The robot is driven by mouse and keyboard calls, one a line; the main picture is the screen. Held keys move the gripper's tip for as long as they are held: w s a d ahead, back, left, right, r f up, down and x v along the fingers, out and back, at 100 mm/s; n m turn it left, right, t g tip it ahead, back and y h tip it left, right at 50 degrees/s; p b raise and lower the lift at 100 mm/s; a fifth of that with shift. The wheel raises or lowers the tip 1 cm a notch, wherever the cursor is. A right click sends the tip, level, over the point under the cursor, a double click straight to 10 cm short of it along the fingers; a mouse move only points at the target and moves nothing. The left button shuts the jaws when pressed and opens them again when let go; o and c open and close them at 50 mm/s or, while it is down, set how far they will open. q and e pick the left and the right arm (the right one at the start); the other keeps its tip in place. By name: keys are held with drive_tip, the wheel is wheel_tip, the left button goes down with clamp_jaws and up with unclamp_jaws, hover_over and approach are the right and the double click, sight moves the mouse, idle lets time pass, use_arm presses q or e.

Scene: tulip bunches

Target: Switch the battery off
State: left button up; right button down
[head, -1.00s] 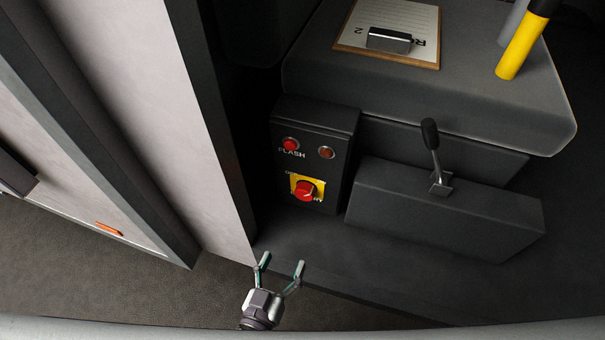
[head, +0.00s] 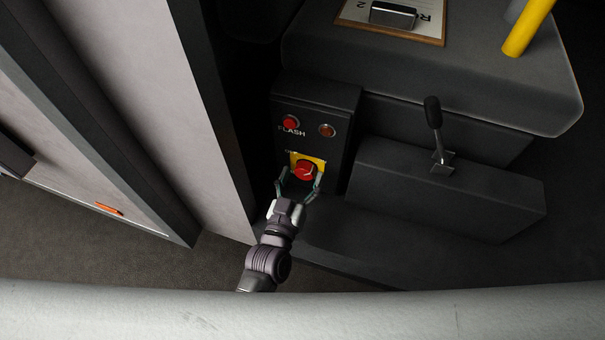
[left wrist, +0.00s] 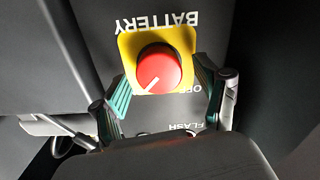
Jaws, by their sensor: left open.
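The battery switch is a round red knob (head: 305,171) on a yellow plate (head: 318,162), low on a dark control box (head: 341,112). In the left wrist view the red knob (left wrist: 159,70) sits on its yellow plate (left wrist: 127,46), with a white line on its face and BATTERY lettering upside down. An OFF label shows partly beside the plate. My left gripper (head: 299,180) is open, its two fingers on either side of the knob; it also shows in the left wrist view (left wrist: 163,98). I cannot tell whether the fingers touch the knob. My right gripper is not in view.
A red button (head: 291,122) and a dim orange-red lamp (head: 327,130) are above the switch, near FLASH lettering. A lever (head: 435,125) stands on a block to the right. A clipboard (head: 425,22) and yellow post (head: 527,28) are at the back. A pale door panel (head: 165,90) is at left.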

use_arm(q)
drive_tip(key=shift+w+d, duration=0.1)
drive_tip(key=shift+w, duration=0.25)
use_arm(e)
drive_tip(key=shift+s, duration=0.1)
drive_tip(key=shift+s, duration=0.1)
use_arm(q)
drive_tip(key=shift+c, duration=0.7)
drive_tip(key=c, duration=1)
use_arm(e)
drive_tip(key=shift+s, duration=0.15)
